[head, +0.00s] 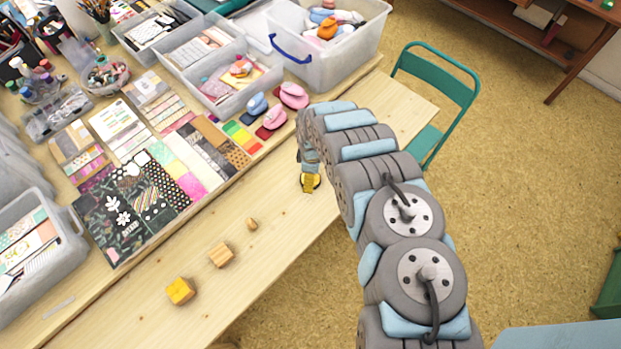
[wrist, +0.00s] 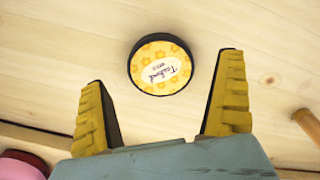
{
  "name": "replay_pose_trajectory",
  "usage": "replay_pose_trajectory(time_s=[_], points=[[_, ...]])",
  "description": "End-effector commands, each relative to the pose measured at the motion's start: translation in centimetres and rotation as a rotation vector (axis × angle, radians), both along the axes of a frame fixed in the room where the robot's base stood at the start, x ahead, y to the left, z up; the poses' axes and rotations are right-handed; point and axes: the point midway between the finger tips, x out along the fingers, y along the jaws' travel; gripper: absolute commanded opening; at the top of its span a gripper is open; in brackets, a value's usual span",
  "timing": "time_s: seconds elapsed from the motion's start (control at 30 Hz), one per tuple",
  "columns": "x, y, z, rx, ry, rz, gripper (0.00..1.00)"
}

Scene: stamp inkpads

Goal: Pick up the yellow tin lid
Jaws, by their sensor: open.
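The yellow tin lid (wrist: 160,66) is round, with a dark rim, orange flowers and a pale oval label with writing. It lies flat on the pale wooden table in the wrist view. My gripper (wrist: 165,75) is open, with its two yellow ribbed fingers apart and nothing between them. The lid lies in line with the gap between the fingertips, and I see no contact. In the head view my gripper (head: 310,183) points down at the table near its right side. There the lid is mostly hidden by the gripper and hard to make out.
Several wooden pieces, including a block with a yellow-orange face (head: 180,291), stand front left on the table. Pink inkpads (head: 291,95), papers and plastic boxes (head: 300,64) fill the back. In the wrist view, a wooden piece (wrist: 307,122) lies right of the fingers.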

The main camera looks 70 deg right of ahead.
Motion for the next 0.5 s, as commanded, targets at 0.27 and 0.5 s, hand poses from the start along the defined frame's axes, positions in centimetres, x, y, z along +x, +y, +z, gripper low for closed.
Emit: replay_pose_trajectory(time_s=[0.27, 0.5], points=[[0.2, 0.0, -2.2, 0.001, -0.001, 0.000, 1.00], [0.1, -0.1, -3.0, -0.002, 0.001, 0.000, 1.00]])
